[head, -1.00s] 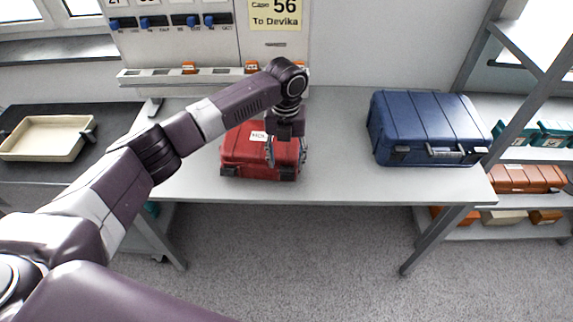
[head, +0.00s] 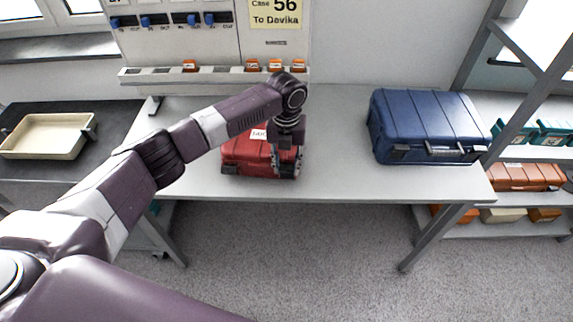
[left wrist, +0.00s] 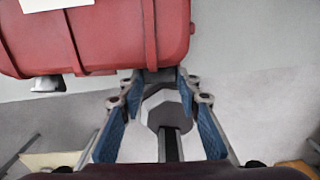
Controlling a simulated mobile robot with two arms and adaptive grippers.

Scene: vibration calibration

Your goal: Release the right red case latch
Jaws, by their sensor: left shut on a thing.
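The red case (head: 243,158) stands closed on the grey table, left of the middle in the head view. It also fills the top of the left wrist view (left wrist: 110,35). My left gripper (head: 286,172) is at the right part of the case's front. In the left wrist view its blue-padded fingers (left wrist: 158,82) are closed around the dark right latch (left wrist: 158,75) at the case's edge. The other latch (left wrist: 47,84) shows at the left and is free. Most of the right latch is hidden between the fingertips. My right gripper is not in view.
A blue case (head: 425,125) stands on the table's right part. A beige tray (head: 48,135) lies on a dark surface at left. A panel with blue switches (head: 208,19) rises behind the table. Shelves with orange and teal boxes (head: 525,177) stand at right.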

